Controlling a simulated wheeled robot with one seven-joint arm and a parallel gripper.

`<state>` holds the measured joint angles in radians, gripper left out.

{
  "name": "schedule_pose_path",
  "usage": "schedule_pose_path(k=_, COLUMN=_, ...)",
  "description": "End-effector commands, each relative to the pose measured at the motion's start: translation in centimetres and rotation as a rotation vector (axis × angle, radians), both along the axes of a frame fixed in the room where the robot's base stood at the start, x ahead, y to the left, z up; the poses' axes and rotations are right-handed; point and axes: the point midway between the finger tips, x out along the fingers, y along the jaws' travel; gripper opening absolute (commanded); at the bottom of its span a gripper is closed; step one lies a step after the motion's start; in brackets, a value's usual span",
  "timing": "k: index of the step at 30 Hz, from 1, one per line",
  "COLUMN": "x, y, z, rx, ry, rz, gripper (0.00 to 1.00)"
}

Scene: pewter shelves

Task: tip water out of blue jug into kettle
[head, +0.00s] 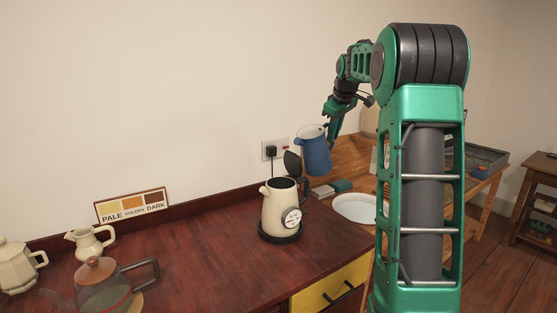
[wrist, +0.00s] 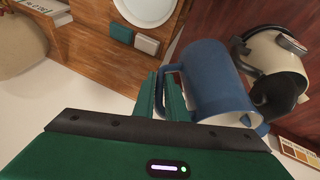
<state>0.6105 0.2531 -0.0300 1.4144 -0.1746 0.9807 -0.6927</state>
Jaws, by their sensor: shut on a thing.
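The blue jug (head: 314,152) is held in the air, a little tilted, above and to the right of the kettle in the head view. It also shows in the wrist view (wrist: 215,82), with its handle between my fingers. My gripper (wrist: 165,95) is shut on that handle; in the head view my gripper (head: 334,128) is at the jug's right side. The cream kettle (head: 275,210) stands on its dark base on the counter with its dark lid raised. The kettle also shows in the wrist view (wrist: 278,58). Water inside the jug cannot be seen.
A wall socket (head: 274,150) with a plug is behind the kettle. A white round basin (head: 355,207) lies right of the counter. A glass teapot (head: 103,283), a cream creamer (head: 90,243) and a cream pot (head: 18,265) stand at left. The counter's middle is clear.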

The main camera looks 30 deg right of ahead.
Motion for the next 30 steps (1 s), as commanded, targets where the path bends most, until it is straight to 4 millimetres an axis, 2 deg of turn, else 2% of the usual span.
schedule_pose_path(k=18, x=-0.2, y=4.1, z=5.2, rx=-0.309, ry=-0.046, rz=0.003, gripper=0.00)
schedule_pose_path(k=30, x=-0.4, y=5.6, z=7.7, rx=-0.481, ry=-0.066, rz=-0.001, gripper=0.00)
